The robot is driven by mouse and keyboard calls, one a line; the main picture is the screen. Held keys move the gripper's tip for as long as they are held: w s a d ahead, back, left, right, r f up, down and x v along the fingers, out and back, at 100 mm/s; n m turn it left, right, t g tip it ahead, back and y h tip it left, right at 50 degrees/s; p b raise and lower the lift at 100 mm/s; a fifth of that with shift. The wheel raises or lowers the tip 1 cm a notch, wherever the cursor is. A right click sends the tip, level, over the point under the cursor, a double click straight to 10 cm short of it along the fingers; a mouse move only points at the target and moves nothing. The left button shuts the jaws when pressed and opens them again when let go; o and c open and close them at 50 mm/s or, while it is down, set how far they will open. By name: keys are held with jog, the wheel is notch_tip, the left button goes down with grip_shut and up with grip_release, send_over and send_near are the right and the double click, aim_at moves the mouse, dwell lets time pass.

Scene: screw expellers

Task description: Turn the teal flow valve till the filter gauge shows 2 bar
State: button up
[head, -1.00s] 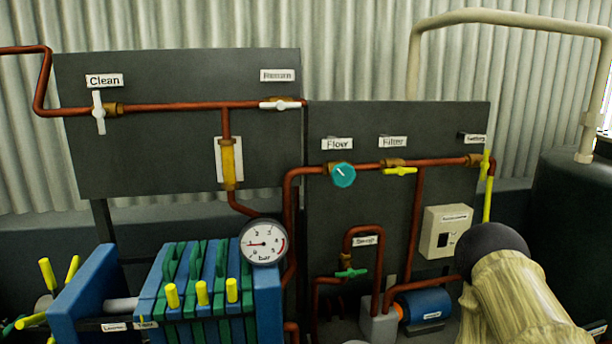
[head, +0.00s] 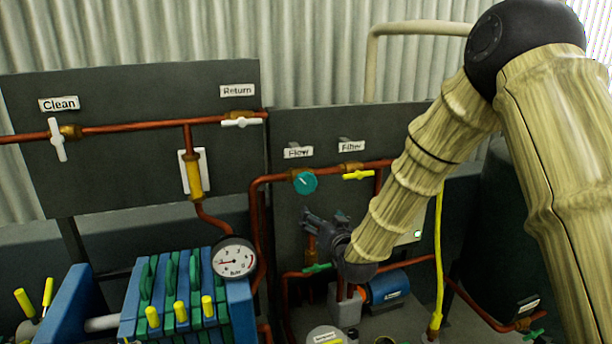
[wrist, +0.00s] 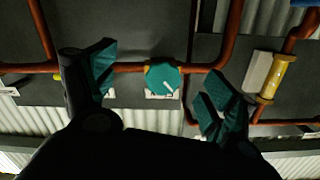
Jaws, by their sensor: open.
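The teal flow valve (head: 305,182) is a round knob with a white pointer line, on the copper pipe under the "Flow" label (head: 298,152). In the wrist view the valve (wrist: 163,76) appears upside down, in the gap between my fingers. My gripper (head: 318,222) is open and empty, just below the valve in the head view; it also shows in the wrist view (wrist: 160,84). No finger visibly touches the knob. The round white gauge (head: 234,257) sits on the filter press; its needle points left, toward the low end, and its exact value is too small to read.
A yellow-handled valve (head: 358,175) under the "Filter" label is close right of the teal one. Below my gripper are a green-handled valve (head: 318,267) and a blue motor (head: 388,287). A yellow sight tube (head: 193,178) and the filter press (head: 170,300) stand left.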

jog(key=t, duration=0.1)
send_near(307, 186)
jog(key=p+x, duration=0.5)
jog(key=x, duration=0.5)
jog(key=shift+w+a+r, duration=0.1)
jog(key=shift+w, duration=0.25)
jog(key=c, duration=1)
jog(key=shift+n+b, duration=0.3)
jog(key=shift+b, duration=0.1)
